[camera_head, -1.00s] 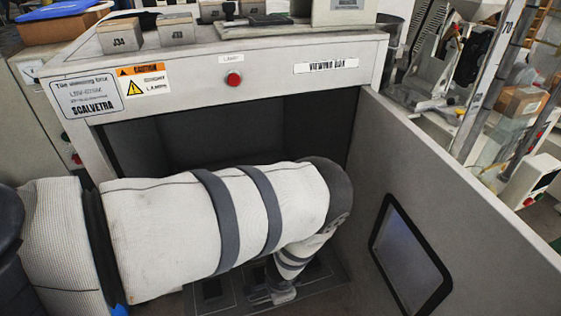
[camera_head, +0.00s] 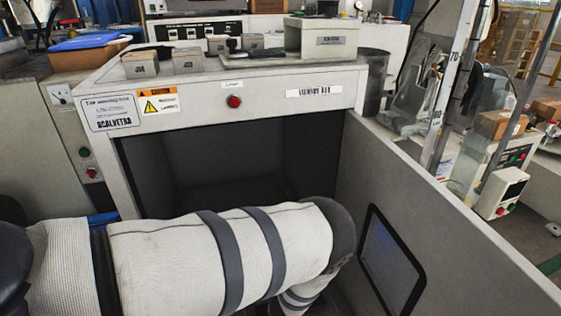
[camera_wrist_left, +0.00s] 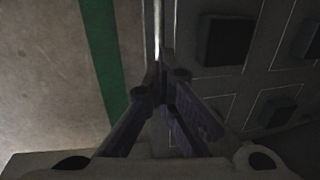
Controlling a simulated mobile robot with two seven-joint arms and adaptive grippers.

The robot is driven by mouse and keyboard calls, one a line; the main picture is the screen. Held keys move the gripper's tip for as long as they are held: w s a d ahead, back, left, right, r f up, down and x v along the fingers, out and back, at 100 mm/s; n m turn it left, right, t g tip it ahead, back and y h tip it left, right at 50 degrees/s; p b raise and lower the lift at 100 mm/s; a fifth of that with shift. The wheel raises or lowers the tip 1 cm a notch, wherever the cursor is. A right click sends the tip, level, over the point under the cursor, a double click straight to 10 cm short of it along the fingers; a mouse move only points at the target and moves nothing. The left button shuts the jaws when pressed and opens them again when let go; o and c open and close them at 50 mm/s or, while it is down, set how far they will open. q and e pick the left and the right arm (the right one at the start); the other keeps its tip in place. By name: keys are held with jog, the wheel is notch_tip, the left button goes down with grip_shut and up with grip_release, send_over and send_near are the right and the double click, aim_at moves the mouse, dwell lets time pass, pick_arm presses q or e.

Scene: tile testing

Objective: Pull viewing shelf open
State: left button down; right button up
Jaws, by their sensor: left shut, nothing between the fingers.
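The viewing box (camera_head: 321,91) stands ahead in the head view, with its dark opening (camera_head: 230,165) below the labelled front panel. My left arm lies across the front of the opening and hides its own gripper there. In the left wrist view my left gripper (camera_wrist_left: 164,72) is shut and empty, its fingertips by a bright, thin edge of the viewing shelf. The dark viewing shelf (camera_wrist_left: 228,85) lies to the right of that edge, with outlined places and dark square tiles (camera_wrist_left: 226,40). I cannot tell whether the fingertips touch the edge. My right gripper is not in view.
A grey side wall (camera_head: 440,215) with a dark-framed screen (camera_head: 391,262) bounds the right. A red button (camera_head: 234,101) sits on the front panel. Small blocks (camera_head: 140,64) stand on top. Floor with a green stripe (camera_wrist_left: 102,60) lies left of the shelf.

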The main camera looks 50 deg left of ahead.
pick_arm(q)
jog(key=shift+s+f, duration=0.2)
jog(key=shift+s, duration=0.15)
jog(key=c, duration=1.8)
grip_release()
jog(key=shift+o, duration=0.2)
jog(key=shift+w, duration=0.15)
notch_tip(320, 180, up, 12)
jog(key=d, duration=0.2)
jog(key=shift+s, duration=0.45)
jog(key=shift+f, duration=0.1)
